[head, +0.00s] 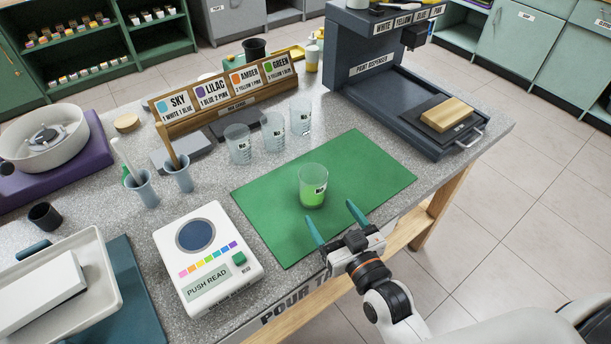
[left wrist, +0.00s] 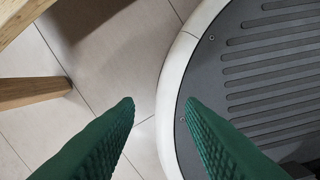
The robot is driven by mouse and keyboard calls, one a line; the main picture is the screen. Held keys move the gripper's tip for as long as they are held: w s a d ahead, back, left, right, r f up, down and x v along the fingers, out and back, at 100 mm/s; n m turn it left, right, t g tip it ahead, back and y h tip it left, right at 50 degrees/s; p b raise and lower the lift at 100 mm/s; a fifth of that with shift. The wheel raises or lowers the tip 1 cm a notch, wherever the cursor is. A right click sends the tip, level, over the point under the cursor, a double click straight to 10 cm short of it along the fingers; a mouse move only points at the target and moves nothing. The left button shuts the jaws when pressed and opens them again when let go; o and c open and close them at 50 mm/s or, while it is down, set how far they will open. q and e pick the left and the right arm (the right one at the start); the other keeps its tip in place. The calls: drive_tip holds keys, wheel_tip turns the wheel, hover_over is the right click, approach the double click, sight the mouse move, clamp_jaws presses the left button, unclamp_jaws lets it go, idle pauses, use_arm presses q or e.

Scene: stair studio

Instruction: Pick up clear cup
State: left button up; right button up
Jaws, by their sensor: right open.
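A clear cup (head: 313,187) stands upright on the green mat (head: 260,205), with bright green liquid in its bottom. Three more clear cups, at left (head: 238,145), middle (head: 273,132) and right (head: 300,117), stand upright in a row behind the mat and look empty. My right gripper (head: 334,219) is open and empty over the mat's front edge, its fingertips pointing toward the cup with green liquid and apart from it. My left gripper (left wrist: 160,103) shows only in the left wrist view, open and empty, with floor and my base below.
A white reader (head: 210,260) stands left of the mat. A wooden rack with colour cards (head: 225,92) stands behind the cups. Stirrers in blue-grey holders (head: 145,188) are at left.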

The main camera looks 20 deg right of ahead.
sight(307, 181)
drive_tip(key=w, duration=0.4)
drive_tip(key=shift+w+a, duration=0.4)
drive_tip(key=shift+w+a+p, duration=0.15)
drive_tip(key=shift+w+p, duration=0.2)
drive_tip(key=shift+w, duration=0.25)
drive_tip(key=w, duration=0.1)
drive_tip(key=w+a, duration=0.1)
drive_tip(key=w, duration=0.1)
drive_tip(key=shift+w+r, duration=0.15)
drive_tip(key=shift+w, duration=0.6)
use_arm(q)
drive_tip(key=shift+s+d+r, duration=0.15)
drive_tip(key=shift+s+r, duration=0.5)
drive_tip(key=shift+s, duration=0.05)
use_arm(e)
drive_tip(key=shift+s, duration=0.1)
drive_tip(key=c, duration=1.1)
